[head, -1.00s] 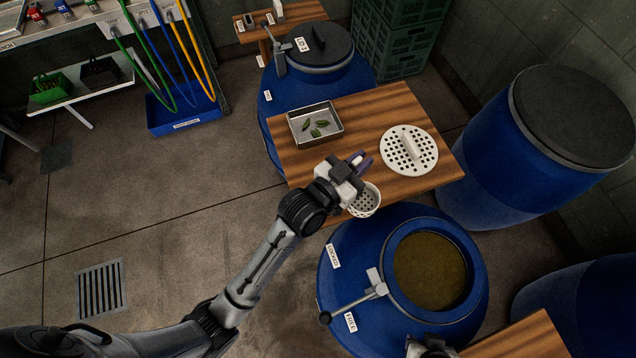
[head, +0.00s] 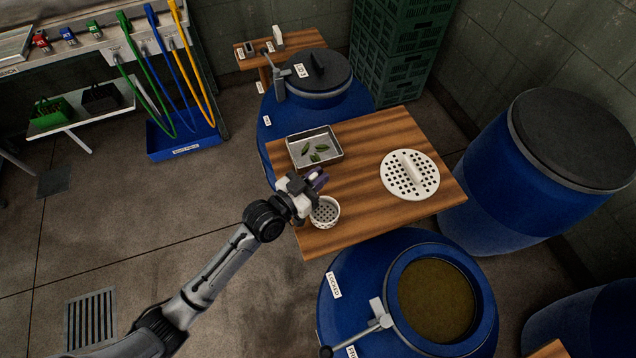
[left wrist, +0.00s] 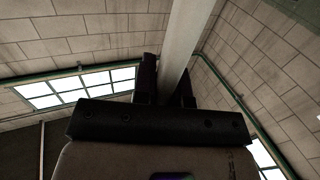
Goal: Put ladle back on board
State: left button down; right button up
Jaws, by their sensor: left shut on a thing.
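The ladle (head: 326,213) has a white cup with holes. My left gripper (head: 316,180) is shut on its handle, just above the cup in the picture. In the left wrist view, the pale handle (left wrist: 187,40) runs up from between the dark fingers of my left gripper (left wrist: 168,85). The cup shows over the near left part of the wooden board (head: 360,215); I cannot tell whether it touches the wood. My right gripper is not in view.
On the board are a metal tray (head: 314,147) with green pieces and a white perforated disc (head: 410,174). An open blue barrel (head: 345,262) with murky liquid stands in front. A lidded barrel (head: 318,75) stands behind. The board's middle is bare.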

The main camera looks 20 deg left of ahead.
pick_arm(q)
jog(key=shift+f, duration=1.45)
jog(key=shift+f+b, duration=0.15)
jog(key=shift+b, duration=0.2)
jog(key=c, duration=1.2)
grip_release()
jog(key=shift+o, duration=0.2)
